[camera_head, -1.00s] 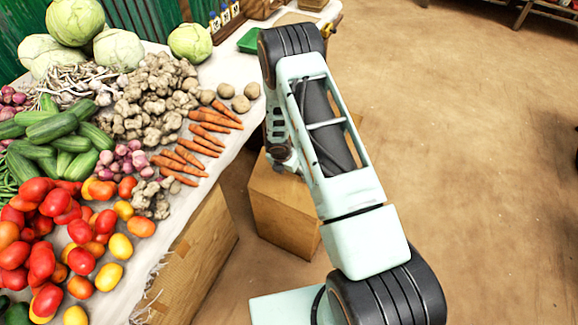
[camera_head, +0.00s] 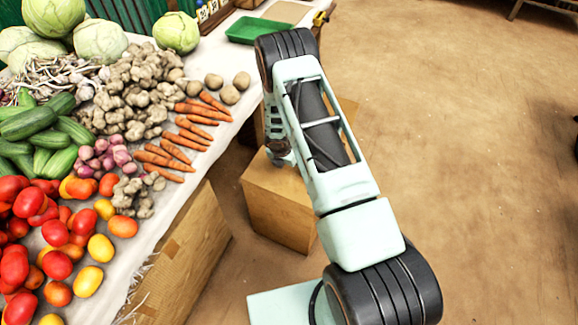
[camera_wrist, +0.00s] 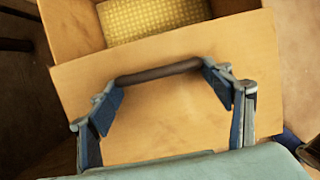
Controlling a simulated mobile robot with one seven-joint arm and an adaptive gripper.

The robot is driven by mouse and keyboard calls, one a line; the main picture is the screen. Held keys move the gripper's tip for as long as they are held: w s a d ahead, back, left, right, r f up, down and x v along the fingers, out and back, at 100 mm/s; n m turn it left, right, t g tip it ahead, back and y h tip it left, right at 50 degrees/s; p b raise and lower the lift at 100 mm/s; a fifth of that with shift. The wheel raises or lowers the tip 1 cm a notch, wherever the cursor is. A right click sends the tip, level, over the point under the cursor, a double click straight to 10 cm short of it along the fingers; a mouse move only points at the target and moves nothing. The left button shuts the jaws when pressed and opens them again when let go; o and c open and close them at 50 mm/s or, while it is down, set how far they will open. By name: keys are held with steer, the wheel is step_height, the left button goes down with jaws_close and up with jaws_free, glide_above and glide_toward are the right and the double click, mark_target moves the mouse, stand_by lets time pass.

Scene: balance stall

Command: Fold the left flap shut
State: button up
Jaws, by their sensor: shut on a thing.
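In the wrist view, a plain tan panel (camera_wrist: 170,115) lies across the middle, in front of an open box (camera_wrist: 75,30). It looks like a box flap; whether it is the left one I cannot tell. The box also seems to show in the head view (camera_head: 280,205), partly behind my arm. My gripper (camera_wrist: 160,85) has its two blue-padded fingers set wide apart over the panel. It is shut on a dark bar (camera_wrist: 158,72) spanning between the fingertips. Whether the bar is fixed to the panel is unclear. The fingertips are hidden in the head view.
A yellow patterned thing (camera_wrist: 150,18) lies inside the box. At left, a cloth-covered table (camera_head: 205,145) carries vegetables, with carrots (camera_head: 185,130) near its edge and a green tray (camera_head: 250,30) at the back. Open floor (camera_head: 470,150) lies to the right.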

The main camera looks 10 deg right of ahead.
mark_target(286, 178)
steer(key=shift+d+f, duration=0.1)
steer(key=shift+d, duration=0.2)
steer(key=o, duration=1.4)
steer(key=shift+a, duration=0.15)
steer(key=shift+r, duration=0.25)
steer(key=v, duration=1.1)
steer(key=shift+s+r, duration=0.1)
steer(key=shift+r, duration=0.15)
steer(key=shift+c, duration=0.2)
